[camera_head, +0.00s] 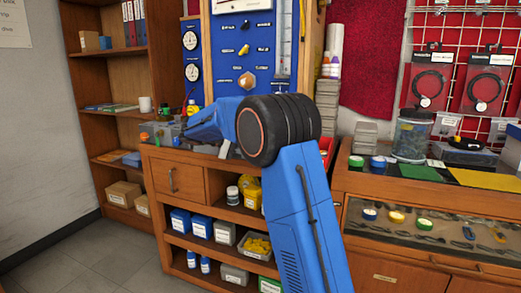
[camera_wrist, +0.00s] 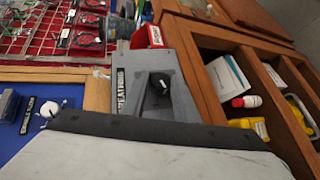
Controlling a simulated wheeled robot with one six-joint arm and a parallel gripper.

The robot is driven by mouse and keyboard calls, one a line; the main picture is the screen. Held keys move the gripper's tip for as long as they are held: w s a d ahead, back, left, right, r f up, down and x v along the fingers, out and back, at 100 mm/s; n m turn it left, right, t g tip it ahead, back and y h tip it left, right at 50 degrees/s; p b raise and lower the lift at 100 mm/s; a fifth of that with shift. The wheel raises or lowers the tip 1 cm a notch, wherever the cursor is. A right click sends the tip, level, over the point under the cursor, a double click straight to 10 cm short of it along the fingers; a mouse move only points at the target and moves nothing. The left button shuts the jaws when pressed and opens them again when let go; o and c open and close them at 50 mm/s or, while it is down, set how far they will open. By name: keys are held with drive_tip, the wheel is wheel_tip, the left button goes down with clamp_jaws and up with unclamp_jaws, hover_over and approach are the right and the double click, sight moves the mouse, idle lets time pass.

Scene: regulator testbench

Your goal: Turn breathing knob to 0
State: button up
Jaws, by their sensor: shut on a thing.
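The breathing knob (camera_wrist: 161,81) is black with a pale mark near its end and shows in the middle of the wrist view. It sits on a grey panel (camera_wrist: 185,72), beside a black label reading BREATHING (camera_wrist: 120,93). My gripper (camera_wrist: 158,92) is shut on the knob; its grey finger parts are hard to separate from the panel. In the head view my blue arm hides the knob and the jaws. I cannot read the knob's setting.
The blue test panel (camera_head: 222,60) with gauges (camera_head: 190,40) rises behind my arm. The wooden bench (camera_head: 180,175) below has open shelves of boxes and bottles. A right-hand counter (camera_head: 400,187) holds jars and tools. The floor (camera_head: 105,255) at left is clear.

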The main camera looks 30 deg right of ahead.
drive_tip(key=shift+f+n+h, duration=0.3)
drive_tip(key=shift+n+h, duration=0.7)
drive_tip(key=shift+h, duration=0.3)
drive_tip(key=o, duration=1.1)
drive_tip(key=shift+c, duration=0.2)
drive_tip(key=shift+a, duration=0.2)
